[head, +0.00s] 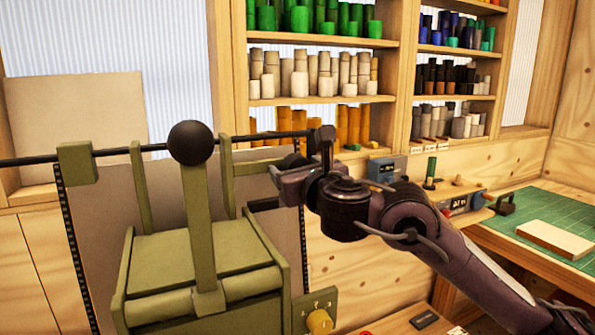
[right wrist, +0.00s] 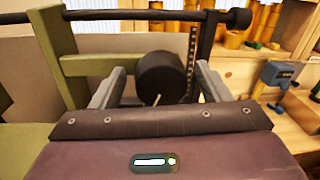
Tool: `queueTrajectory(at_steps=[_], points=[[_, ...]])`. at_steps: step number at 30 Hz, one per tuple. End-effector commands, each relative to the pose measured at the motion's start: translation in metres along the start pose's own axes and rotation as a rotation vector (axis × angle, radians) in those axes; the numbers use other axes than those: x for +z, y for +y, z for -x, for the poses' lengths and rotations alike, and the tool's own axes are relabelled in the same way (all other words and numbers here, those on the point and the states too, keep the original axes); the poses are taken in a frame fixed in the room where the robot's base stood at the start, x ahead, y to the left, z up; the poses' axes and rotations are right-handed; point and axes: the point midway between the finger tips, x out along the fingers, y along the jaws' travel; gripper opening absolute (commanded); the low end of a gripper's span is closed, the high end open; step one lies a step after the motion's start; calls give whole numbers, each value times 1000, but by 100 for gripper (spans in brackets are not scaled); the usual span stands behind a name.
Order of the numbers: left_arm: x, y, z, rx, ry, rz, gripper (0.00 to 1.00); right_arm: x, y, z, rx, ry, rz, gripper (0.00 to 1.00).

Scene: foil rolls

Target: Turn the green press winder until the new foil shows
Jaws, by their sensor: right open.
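The green press (head: 200,250) stands at the left of the head view, with an upright lever topped by a black ball (head: 190,143). A black winder rod (head: 110,152) runs across behind it, ending at the right in a dark crank (head: 326,145). A grey-brown foil sheet (head: 95,235) with dark perforated edges hangs behind the press. My right gripper (head: 285,172) is at the press's right side, near the crank. In the right wrist view a black round knob (right wrist: 160,76) lies between its open fingers (right wrist: 158,92); contact cannot be told. My left gripper is out of view.
Shelves (head: 325,98) of coloured rolls stand behind. A yellow dial (head: 319,321) is low on the press's right. At the right, a green mat (head: 570,215) carries a pale block (head: 553,240). Small blue-grey devices (head: 388,169) stand on a ledge behind my right arm.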

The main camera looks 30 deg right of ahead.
Motion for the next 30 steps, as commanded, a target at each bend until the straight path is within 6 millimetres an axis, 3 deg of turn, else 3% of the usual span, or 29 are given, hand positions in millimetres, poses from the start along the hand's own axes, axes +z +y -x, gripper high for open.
queueTrajectory(at_steps=[6, 16, 30], points=[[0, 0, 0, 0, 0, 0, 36, 0, 0, 0, 1, 0, -1, 67], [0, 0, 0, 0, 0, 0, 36, 0, 0, 0, 0, 0, -1, 25], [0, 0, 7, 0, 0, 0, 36, 0, 0, 0, 1, 14, -133, 25]])
